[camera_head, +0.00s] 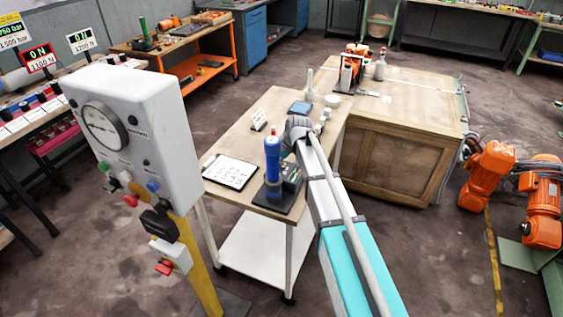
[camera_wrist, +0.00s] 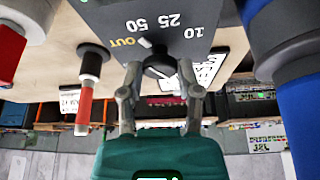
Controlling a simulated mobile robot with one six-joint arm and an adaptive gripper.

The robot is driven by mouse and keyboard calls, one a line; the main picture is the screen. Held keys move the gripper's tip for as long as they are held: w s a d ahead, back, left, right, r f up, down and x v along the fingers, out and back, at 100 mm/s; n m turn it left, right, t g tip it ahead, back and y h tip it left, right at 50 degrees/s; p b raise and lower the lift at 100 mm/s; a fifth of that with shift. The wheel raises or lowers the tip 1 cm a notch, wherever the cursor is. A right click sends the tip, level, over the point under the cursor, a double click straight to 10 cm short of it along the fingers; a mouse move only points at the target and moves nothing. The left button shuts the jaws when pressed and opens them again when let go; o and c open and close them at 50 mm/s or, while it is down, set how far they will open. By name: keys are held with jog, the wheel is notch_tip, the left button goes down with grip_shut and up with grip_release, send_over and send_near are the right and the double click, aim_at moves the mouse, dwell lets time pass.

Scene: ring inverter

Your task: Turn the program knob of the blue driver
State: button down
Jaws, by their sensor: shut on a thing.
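The blue driver (camera_head: 273,160) stands upright on a dark base plate on the small wooden-topped table in the head view. Its blue body also fills the right edge of the wrist view (camera_wrist: 300,100). The black program knob (camera_wrist: 160,63) is on a grey panel (camera_wrist: 185,18) marked 10, 25, 50 and OUT. A pale pointer mark lies near OUT, beside 50. My gripper (camera_wrist: 160,72) is shut on the knob, one finger on each side. In the head view my arm hides the gripper and the knob.
A black and red spindle-like part (camera_wrist: 88,90) is left of the fingers in the wrist view. In the head view a clipboard (camera_head: 230,171) lies left of the driver. A grey gauge box (camera_head: 135,140) on a yellow post stands nearer, at left.

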jog(key=n, duration=0.1)
jog(key=n+g, duration=0.1)
jog(key=n, duration=0.2)
jog(key=shift+w+a+g+y, duration=0.1)
jog(key=shift+a+g+y, duration=0.15)
jog(key=shift+g+y, duration=0.05)
jog(key=shift+n+g, duration=0.6)
jog(key=shift+n, duration=1)
jog(key=shift+c, duration=1.3)
grip_release()
jog(key=shift+f, duration=0.1)
